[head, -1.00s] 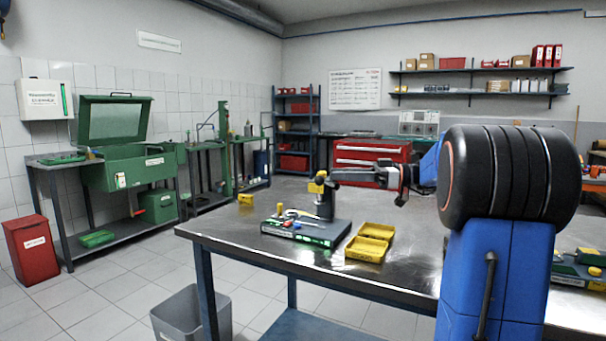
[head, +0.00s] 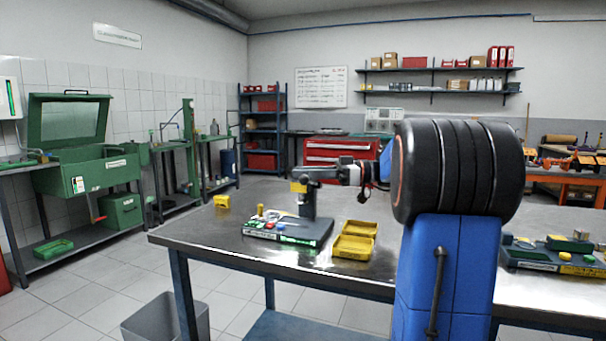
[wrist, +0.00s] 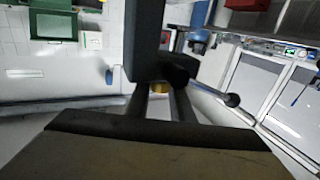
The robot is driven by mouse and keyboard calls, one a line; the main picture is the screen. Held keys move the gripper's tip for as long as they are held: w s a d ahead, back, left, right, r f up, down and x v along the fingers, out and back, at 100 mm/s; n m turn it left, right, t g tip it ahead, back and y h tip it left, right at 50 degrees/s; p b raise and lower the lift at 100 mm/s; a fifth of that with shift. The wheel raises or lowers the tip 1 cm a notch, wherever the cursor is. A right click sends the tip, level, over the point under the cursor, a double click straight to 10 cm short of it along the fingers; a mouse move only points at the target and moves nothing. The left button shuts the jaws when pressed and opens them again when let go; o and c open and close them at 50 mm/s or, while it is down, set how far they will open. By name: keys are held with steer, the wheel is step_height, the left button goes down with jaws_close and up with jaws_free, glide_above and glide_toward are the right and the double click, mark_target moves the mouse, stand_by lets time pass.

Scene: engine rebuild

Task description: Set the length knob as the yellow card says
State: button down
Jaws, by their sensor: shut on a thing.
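A grey stand (head: 309,205) rises from a dark base (head: 291,229) on the metal table, with a grey head and a yellow part (head: 298,187) at its top. My gripper (head: 334,173) reaches the head from the right. In the wrist view its two dark fingers (wrist: 162,103) end at a dark round part (wrist: 177,74) of the stand and close on it. Whether this part is the length knob, I cannot tell. A small brass-yellow patch (wrist: 160,88) shows between the fingers.
An open yellow box (head: 355,240) lies right of the stand. Small coloured parts and a green label sit on the base. Another fixture (head: 545,256) stands at the table's right. A grey bin (head: 165,318) stands on the floor before the table. The table's front left is clear.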

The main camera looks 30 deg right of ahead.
steer(key=m+t+h, duration=0.1)
steer(key=m+t, duration=0.1)
steer(key=shift+t+h, duration=0.3)
steer(key=shift+h, duration=0.1)
steer(key=shift+m+t+h, duration=0.5)
steer(key=shift+t, duration=0.1)
steer(key=c, duration=1.8)
jaws_free()
steer(key=shift+d, duration=0.1)
steer(key=v, duration=1.7)
steer(key=shift+s, duration=0.25)
